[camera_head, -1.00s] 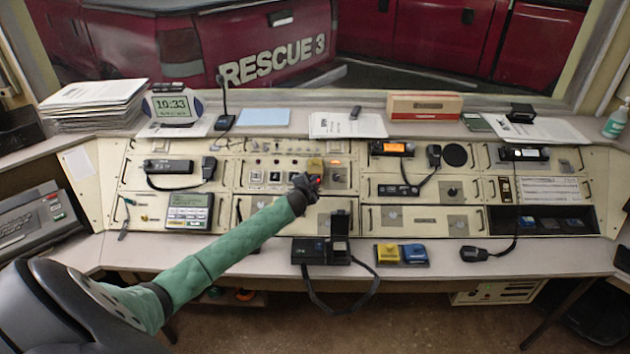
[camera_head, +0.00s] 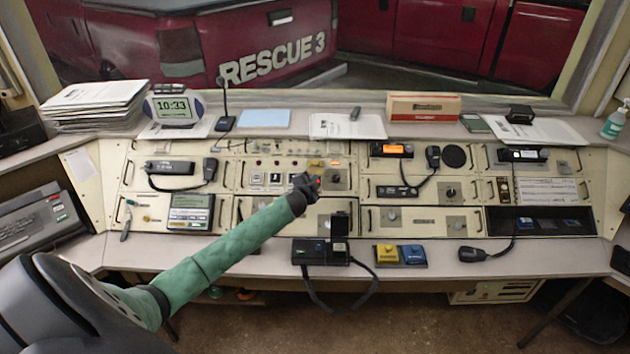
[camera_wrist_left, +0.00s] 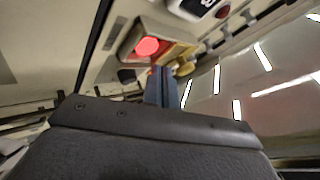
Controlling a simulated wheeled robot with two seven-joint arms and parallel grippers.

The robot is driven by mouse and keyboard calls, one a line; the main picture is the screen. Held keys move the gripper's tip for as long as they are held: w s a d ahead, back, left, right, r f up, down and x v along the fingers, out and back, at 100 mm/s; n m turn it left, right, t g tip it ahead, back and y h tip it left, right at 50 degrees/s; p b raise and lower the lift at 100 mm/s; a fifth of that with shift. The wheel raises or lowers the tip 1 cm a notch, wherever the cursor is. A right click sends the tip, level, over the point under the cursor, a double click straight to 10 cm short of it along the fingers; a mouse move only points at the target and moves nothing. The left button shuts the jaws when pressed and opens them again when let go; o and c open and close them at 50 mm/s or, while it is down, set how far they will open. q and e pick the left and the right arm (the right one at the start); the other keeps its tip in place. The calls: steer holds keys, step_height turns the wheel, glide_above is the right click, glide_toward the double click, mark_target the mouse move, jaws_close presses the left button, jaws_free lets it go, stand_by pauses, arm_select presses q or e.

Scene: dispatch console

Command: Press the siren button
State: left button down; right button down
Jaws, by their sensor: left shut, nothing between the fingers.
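A lit red round button (camera_wrist_left: 147,46) sits on a pale housing with a yellow-orange part beside it in the left wrist view. I cannot read a label that marks it as the siren button. My left gripper (camera_head: 315,184) is shut and empty over the middle of the console in the head view. Its fingers (camera_wrist_left: 162,86) point toward the housing, just beside the red button; contact cannot be told. A small red spot shows by the fingertips in the head view. A yellow piece (camera_head: 316,162) shows just beyond them. My right gripper is not in view.
A lit orange display (camera_head: 392,149) and handset (camera_head: 433,156) lie to the right. A clock (camera_head: 172,107) and papers line the back shelf.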

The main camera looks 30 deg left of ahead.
arm_select(q)
steer(key=r+p, duration=0.1)
steer(key=s+r, duration=0.1)
steer(key=s+d+r+p, duration=0.1)
steer(key=shift+d+r+p, duration=0.1)
steer(key=shift+r+p, duration=0.15)
steer(key=shift+p, duration=0.1)
stand_by(0.3)
